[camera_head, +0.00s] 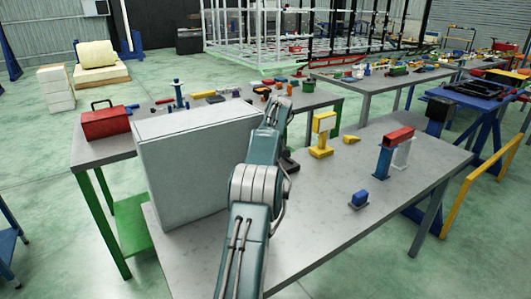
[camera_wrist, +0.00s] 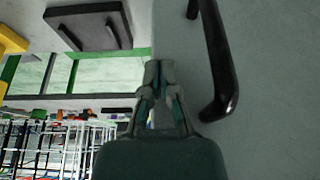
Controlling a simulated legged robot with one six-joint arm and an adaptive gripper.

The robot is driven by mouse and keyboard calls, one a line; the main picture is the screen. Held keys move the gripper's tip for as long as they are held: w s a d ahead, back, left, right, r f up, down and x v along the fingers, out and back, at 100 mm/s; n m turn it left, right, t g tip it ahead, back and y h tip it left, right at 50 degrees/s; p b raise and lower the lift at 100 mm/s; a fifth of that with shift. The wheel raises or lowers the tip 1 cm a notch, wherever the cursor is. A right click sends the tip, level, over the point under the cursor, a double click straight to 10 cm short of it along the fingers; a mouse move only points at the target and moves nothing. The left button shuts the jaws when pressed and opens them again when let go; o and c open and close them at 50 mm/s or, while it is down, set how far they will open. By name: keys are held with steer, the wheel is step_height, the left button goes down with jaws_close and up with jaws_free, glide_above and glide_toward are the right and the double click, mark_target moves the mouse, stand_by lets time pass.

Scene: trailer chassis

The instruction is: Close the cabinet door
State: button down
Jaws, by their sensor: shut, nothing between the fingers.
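The cabinet (camera_head: 195,165) is a light grey box standing on the grey table, left of my arm in the head view. In the wrist view a plain grey panel with a long black handle (camera_wrist: 222,65) fills the right side; it looks like the cabinet door (camera_wrist: 270,130). My gripper (camera_wrist: 158,68) is shut and empty, its fingertips at the panel's left edge, left of the handle. Whether they touch the panel cannot be told. In the head view my arm reaches past the cabinet's right side, and the fingers are hard to make out. The door's opening angle is hidden there.
A black flat object (camera_wrist: 88,26) lies on the table near my gripper. A red toolbox (camera_head: 105,122) is left of the cabinet. The table's front right is clear.

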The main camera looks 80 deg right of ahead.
steer(key=shift+w+d, duration=0.1)
steer(key=shift+w, duration=0.15)
